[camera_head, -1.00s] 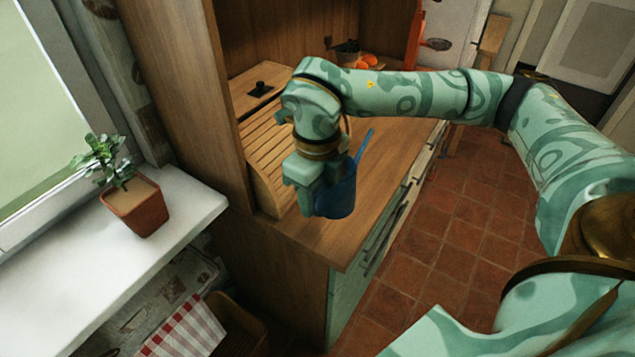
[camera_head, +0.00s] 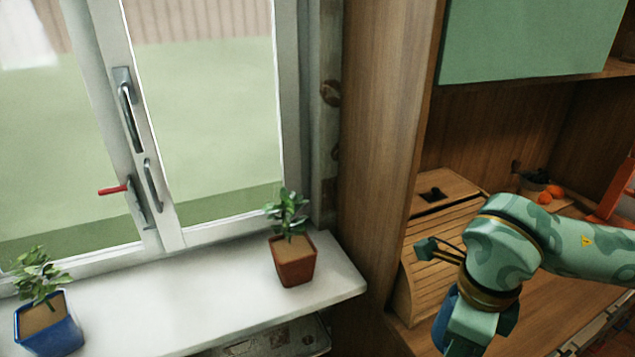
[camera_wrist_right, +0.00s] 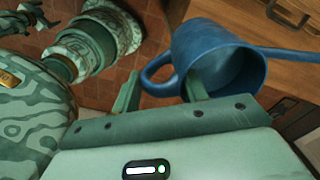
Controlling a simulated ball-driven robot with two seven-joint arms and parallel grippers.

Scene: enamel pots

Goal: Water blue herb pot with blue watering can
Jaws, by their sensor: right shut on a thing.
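The blue herb pot (camera_head: 52,332), with a green leafy plant, stands on the white windowsill at the lower left of the head view. The blue watering can (camera_wrist_right: 215,55) shows large in the right wrist view, its opening facing the camera and its spout pointing right. My right gripper (camera_wrist_right: 163,92) is shut on the can at its handle side. In the head view my right gripper (camera_head: 475,335) is at the bottom right, right of the sill, and covers most of the can (camera_head: 445,318). My left gripper is not seen.
A terracotta pot (camera_head: 295,265) with a plant stands near the right end of the windowsill (camera_head: 180,310). A wooden cabinet side (camera_head: 375,150) rises between sill and counter. A slatted wooden box (camera_head: 435,240) sits behind my right arm. Window handles (camera_head: 127,110) project above the sill.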

